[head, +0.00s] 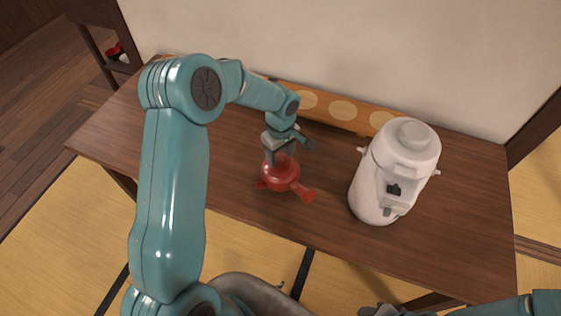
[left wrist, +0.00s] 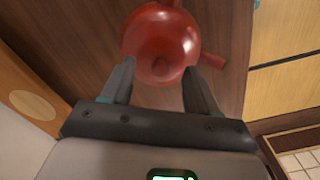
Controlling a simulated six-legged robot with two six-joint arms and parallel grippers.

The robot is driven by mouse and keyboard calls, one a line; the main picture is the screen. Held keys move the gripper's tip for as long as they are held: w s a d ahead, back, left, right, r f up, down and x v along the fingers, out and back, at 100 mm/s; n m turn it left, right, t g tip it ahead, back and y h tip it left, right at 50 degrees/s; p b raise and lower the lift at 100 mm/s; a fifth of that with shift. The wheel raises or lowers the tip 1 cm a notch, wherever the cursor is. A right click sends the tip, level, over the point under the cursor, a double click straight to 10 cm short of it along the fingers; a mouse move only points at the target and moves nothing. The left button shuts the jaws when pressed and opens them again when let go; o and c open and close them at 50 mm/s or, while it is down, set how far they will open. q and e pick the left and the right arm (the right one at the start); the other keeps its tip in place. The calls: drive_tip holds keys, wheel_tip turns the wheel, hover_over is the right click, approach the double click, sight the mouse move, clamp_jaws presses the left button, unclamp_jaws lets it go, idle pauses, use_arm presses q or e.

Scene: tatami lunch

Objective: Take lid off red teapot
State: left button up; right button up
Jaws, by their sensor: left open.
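The red teapot (head: 281,180) stands upright on the brown wooden table, with its handle or spout pointing to the lower right in the head view. My left gripper (head: 281,157) is right above it, pointing down. In the left wrist view the teapot (left wrist: 161,30) lies ahead of the fingers, and the round lid knob (left wrist: 160,67) shows between the two open fingertips (left wrist: 158,66). I cannot tell whether the fingers touch the lid. The lid seems seated on the pot. My right gripper (head: 380,310) shows only partly at the bottom edge.
A large white hot-water dispenser (head: 372,192) stands to the right of the teapot. A long wooden strip with pale discs (head: 341,110) lies at the back by the wall. The table (head: 225,190) is bare left of the teapot.

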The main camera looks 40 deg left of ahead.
use_arm(q)
drive_tip(key=shift+f, duration=0.75)
drive_tip(key=shift+s, duration=0.1)
clamp_jaws()
